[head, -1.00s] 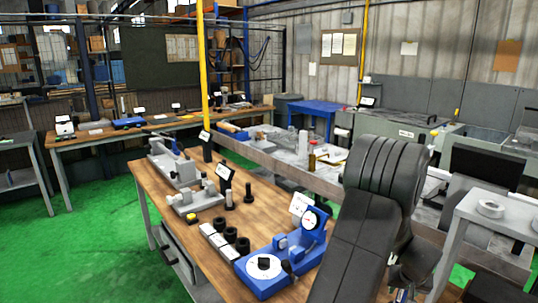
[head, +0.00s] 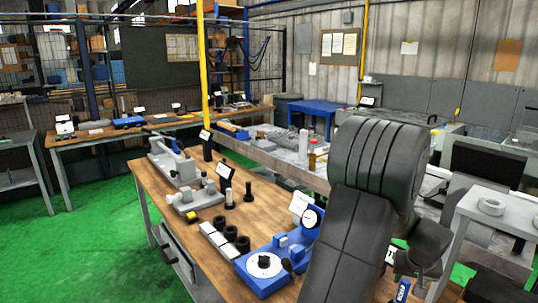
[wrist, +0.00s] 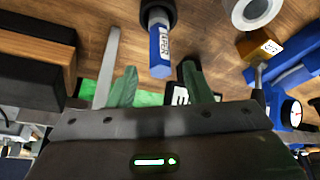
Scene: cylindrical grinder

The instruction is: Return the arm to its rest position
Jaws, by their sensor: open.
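My arm (head: 350,220) rises dark and folded in the right half of the head view, bent at its upper joint. My gripper (wrist: 158,72) shows in the wrist view with two greenish fingers apart. A blue cylinder with a white label (wrist: 160,50) and a black collar shows between and beyond the fingertips. I cannot tell its distance from them, but the jaws are not closed on it. A blue labelled piece (head: 403,290) also shows low in the head view, beside my wrist. My fingertips are not clear there.
The wooden bench (head: 150,195) carries a blue dial-gauge stand (head: 262,268), partly hidden by my arm, black rings (head: 230,233) and grey fixtures. A grey table with a white ring (head: 490,206) stands at right. Green floor (head: 80,240) is open at left.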

